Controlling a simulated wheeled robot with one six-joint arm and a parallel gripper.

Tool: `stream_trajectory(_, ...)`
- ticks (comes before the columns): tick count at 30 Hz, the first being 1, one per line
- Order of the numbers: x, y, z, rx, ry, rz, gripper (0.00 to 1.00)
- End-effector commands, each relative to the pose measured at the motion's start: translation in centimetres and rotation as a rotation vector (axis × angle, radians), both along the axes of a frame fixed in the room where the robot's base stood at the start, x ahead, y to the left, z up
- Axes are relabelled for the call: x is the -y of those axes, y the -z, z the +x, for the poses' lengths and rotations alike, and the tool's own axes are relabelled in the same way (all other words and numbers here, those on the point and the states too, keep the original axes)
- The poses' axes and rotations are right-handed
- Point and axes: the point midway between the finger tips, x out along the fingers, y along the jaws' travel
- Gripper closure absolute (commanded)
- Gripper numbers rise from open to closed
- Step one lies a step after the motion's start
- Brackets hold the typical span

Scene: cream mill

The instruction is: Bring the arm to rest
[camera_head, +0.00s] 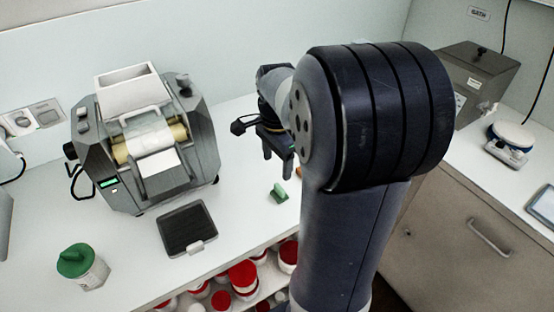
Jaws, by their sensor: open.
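My arm rises from the lower middle of the head view, and its large dark joint hides part of the counter behind it. My gripper (278,155) shows just left of that joint, pointing down above the white counter (240,150). Its two fingers are apart, with nothing seen between them. A small green object (279,193) lies on the counter below it. A bit of an orange thing shows beside my arm, mostly hidden.
A grey mill machine (145,140) stands at the left, with a dark tray (187,228) in front. A green-lidded jar (82,265) is at the front left. Red-lidded tubs (243,275) fill the shelf below. A steel box (470,80) and a round device (510,137) stand at the right.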

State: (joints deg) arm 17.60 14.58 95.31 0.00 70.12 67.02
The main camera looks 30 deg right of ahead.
Motion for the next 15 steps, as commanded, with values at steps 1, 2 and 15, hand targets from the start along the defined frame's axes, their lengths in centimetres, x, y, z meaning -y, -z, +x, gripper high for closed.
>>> stream_trajectory(1,0.0,0.0,0.0,0.0,0.0,0.0,0.36)
stream_trajectory(2,0.0,0.0,0.0,0.0,0.0,0.0,0.36)
stream_trajectory(15,0.0,4.2,-0.1,-0.006,0.0,0.002,0.36)
